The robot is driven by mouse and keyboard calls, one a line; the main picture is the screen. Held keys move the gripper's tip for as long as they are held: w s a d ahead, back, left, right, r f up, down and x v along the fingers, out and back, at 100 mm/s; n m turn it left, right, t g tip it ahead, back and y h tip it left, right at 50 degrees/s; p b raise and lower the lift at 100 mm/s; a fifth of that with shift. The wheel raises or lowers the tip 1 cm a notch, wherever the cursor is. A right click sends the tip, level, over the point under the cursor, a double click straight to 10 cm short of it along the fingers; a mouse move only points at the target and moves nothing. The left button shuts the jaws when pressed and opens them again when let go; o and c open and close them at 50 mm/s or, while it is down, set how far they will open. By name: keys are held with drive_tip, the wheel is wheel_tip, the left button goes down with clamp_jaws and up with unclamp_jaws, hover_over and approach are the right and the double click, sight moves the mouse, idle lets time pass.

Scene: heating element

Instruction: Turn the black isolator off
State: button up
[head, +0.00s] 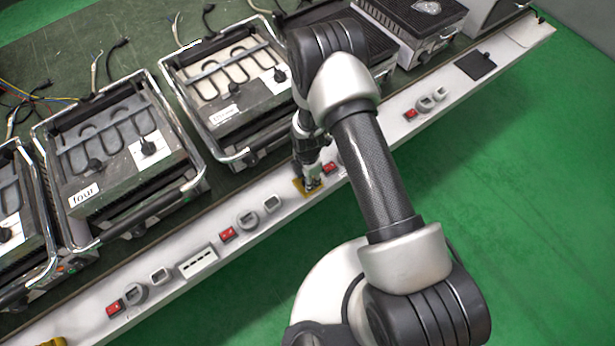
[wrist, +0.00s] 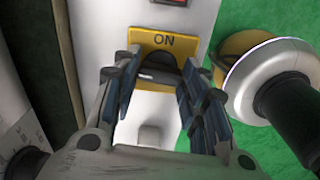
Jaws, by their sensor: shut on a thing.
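The black isolator (wrist: 160,62) is a dark rotary knob on a yellow plate (wrist: 150,37) marked "ON" in the wrist view. In the head view the yellow plate (head: 299,187) shows on the white panel strip, and the knob is mostly hidden by my gripper (head: 313,181). In the wrist view my gripper (wrist: 160,75) has one finger on each side of the knob and is shut on it. The underside of the knob's grip is partly hidden between the fingers.
A red switch (head: 330,168) sits close beside the gripper on the white strip (head: 200,232). More red switches and grey sockets line the strip. Heating units, one labelled "four" (head: 84,194), stand behind it. Green floor (head: 530,200) lies open in front.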

drive_tip(key=shift+n, duration=0.6)
drive_tip(key=o, duration=1.1)
drive_tip(key=shift+c, duration=0.2)
wheel_tip(320, 180, up, 12)
idle(0.4)
